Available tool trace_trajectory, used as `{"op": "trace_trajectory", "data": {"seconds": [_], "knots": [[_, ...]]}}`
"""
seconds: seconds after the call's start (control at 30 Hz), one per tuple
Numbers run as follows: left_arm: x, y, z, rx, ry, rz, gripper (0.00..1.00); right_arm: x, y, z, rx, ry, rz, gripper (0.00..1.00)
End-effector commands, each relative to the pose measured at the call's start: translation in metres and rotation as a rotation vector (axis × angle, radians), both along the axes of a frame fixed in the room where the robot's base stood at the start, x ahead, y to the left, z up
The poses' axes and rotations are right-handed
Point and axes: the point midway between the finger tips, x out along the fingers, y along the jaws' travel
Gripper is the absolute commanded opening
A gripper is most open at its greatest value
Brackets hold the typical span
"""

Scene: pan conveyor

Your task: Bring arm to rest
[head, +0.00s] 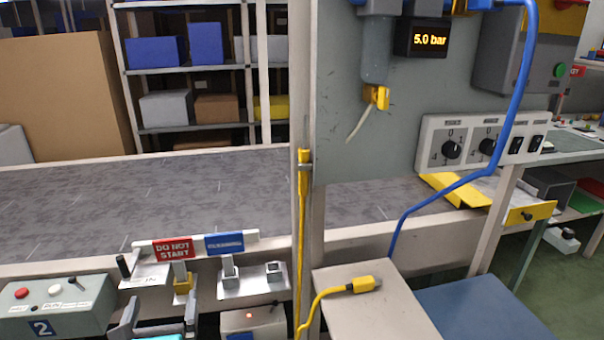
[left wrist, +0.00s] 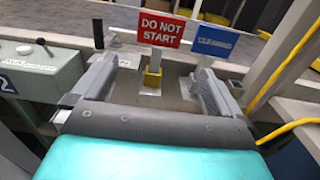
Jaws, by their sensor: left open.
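My left gripper (head: 160,314) is at the bottom left of the head view, its two fingers pointing away from me. In the left wrist view the gripper (left wrist: 155,82) is open, its fingers wide apart. The red DO NOT START sign (head: 172,249) stands upright just beyond the gap, on a post with a yellow block (head: 182,288). No finger appears to touch it. The sign also shows in the left wrist view (left wrist: 162,28). The blue CLEANING sign (head: 225,243) is to its right. My right gripper is not in view.
A grey control box (head: 60,302) with buttons stands left of the gripper. The grey conveyor belt (head: 120,205) runs behind the signs. A post with a yellow cable (head: 302,240) rises to the right, beside a pale box (head: 370,312) with a yellow plug (head: 362,285).

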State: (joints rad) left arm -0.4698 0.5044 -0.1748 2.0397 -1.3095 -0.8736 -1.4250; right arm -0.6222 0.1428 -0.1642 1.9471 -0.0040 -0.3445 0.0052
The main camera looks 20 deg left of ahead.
Motion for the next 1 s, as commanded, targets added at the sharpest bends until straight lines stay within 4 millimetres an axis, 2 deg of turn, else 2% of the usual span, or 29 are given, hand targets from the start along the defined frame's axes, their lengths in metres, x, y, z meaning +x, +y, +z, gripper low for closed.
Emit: {"op": "trace_trajectory", "data": {"seconds": [0.13, 0.27, 0.4, 0.5, 0.6, 0.7, 0.8, 0.9, 1.0], "knots": [[-0.002, -0.004, -0.012, -0.103, 0.005, -0.004, 1.0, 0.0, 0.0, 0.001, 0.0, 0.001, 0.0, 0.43], [-0.01, -0.019, -0.048, -0.451, 0.007, 0.0, 1.0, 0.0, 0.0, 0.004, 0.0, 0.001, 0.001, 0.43], [-0.026, -0.055, -0.096, -1.021, -0.021, 0.07, 1.0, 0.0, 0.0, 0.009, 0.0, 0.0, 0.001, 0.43], [-0.039, -0.086, -0.121, -1.441, -0.066, 0.171, 1.0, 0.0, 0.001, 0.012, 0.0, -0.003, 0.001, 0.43], [-0.052, -0.119, -0.136, -1.848, -0.133, 0.31, 1.0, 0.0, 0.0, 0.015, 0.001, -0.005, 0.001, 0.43], [-0.061, -0.147, -0.143, -2.208, -0.218, 0.47, 1.0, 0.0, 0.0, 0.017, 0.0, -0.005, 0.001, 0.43], [-0.067, -0.168, -0.144, -2.482, -0.301, 0.621, 1.0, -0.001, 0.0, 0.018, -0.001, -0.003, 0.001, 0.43], [-0.07, -0.18, -0.143, -2.66, -0.367, 0.731, 1.0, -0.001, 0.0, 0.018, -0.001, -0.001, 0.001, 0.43], [-0.071, -0.186, -0.143, -2.748, -0.406, 0.794, 1.0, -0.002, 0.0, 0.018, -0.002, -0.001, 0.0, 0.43]]}}
